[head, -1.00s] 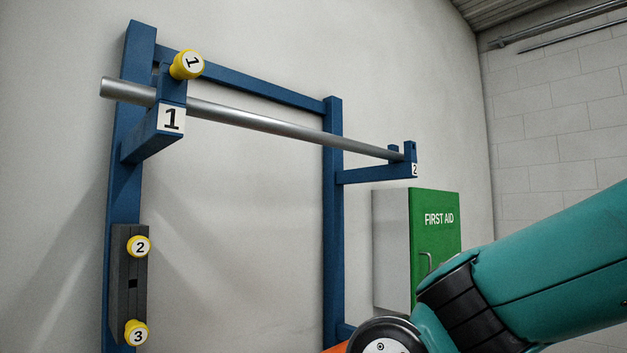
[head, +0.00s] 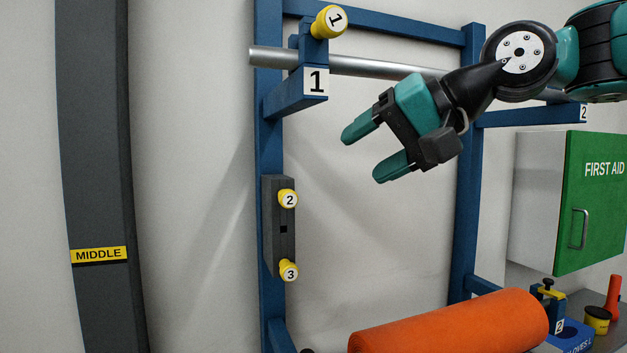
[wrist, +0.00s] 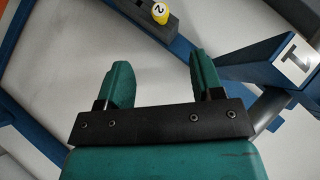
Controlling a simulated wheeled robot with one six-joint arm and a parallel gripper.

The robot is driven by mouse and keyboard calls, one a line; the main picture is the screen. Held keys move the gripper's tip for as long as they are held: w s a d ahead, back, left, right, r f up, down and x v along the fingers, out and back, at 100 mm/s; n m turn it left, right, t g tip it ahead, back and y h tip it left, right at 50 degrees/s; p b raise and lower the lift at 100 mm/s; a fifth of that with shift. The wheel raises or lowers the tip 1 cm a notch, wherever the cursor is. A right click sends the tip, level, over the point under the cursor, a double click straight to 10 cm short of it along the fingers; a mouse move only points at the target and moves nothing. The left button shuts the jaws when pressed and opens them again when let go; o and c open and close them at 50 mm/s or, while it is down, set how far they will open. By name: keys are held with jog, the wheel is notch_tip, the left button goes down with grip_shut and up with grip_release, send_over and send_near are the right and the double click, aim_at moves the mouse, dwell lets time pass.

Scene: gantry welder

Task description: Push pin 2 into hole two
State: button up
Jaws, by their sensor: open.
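Pin 2 (head: 288,199) has a round yellow-and-white head marked 2 and sits in the upper part of a dark grey holder (head: 283,245) on the left blue post. It also shows at the top of the wrist view (wrist: 160,13). My gripper (head: 362,150) is open and empty, up and to the right of pin 2, with its fingers pointing left and down. The blue bracket marked 2 (head: 510,117) is at the far right end of the steel bar, partly behind my arm. I cannot make out a hole in it.
Pin 1 (head: 328,22) stands at the bracket marked 1 (head: 288,91), above the steel bar (head: 345,65). Pin 3 (head: 289,270) is low in the holder. A green first aid cabinet (head: 562,200) hangs at right. An orange roll (head: 455,322) lies below. The wall between the posts is clear.

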aim_at(291, 199)
jog(key=p+x, duration=0.3)
jog(key=x, duration=1.1)
jog(key=shift+d+p, duration=0.1)
jog(key=shift+p, duration=0.2)
jog(key=c, duration=1.1)
jog(key=shift+s+d+b, duration=0.35)
jog(key=shift+s+b, duration=0.15)
jog(key=shift+s, duration=0.7)
jog(key=shift+s+d+b, duration=0.4)
jog(key=shift+s+b, duration=0.15)
jog(key=shift+s, duration=0.65)
jog(key=shift+s+d+b, duration=0.35)
jog(key=shift+s+b, duration=0.15)
jog(key=shift+s, duration=0.7)
